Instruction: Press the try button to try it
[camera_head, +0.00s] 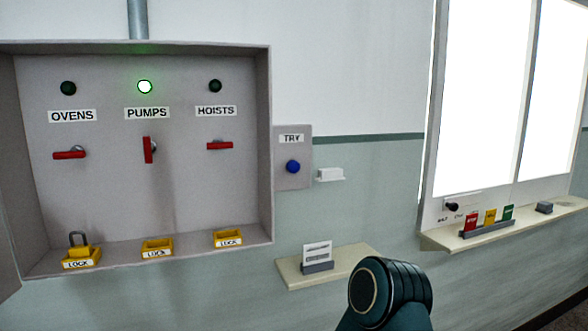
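The TRY button (292,167) is a round blue knob on a small grey panel (293,182) fixed to the wall, under a label reading TRY. The panel is just right of the open grey cabinet. A dark teal rounded joint (390,290) of my own arm shows at the bottom, right of centre, below and to the right of the button. Neither of my grippers is in view. Nothing covers the button.
The cabinet (262,150) holds three red handles under OVENS, PUMPS and HOISTS. The PUMPS lamp (145,87) glows green. Yellow LOCK holders line its bottom. A shelf (355,259) carries a card in a holder (317,256). A window sill (455,242) holds coloured tags.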

